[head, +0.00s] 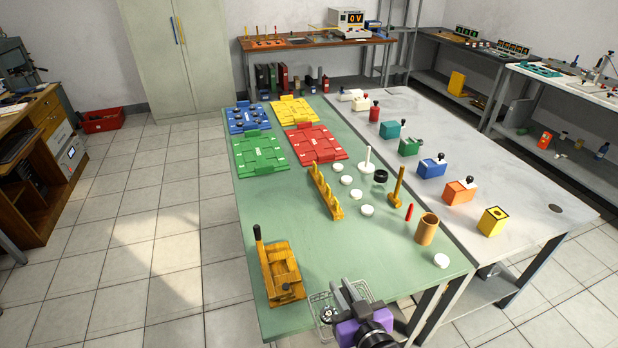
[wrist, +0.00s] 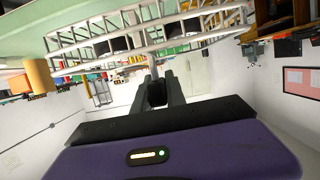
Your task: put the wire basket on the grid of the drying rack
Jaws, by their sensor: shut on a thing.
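The wire basket (head: 321,309) is a pale open mesh of thin wires at the near edge of the green table in the head view. It spans the top of the wrist view (wrist: 88,44). My gripper (head: 338,297) is shut on the basket's near side; its dark fingers (wrist: 158,82) reach up to the wires in the wrist view. My purple wrist hides part of the basket in the head view. Whether the basket touches the table I cannot tell. I cannot make out a drying rack with a grid in either view.
On the green table (head: 205,301), a wooden block with a black handle (head: 281,272) stands left of the basket. A wooden cup (head: 427,229), white discs and a pegged wooden rail (head: 325,193) stand farther back.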

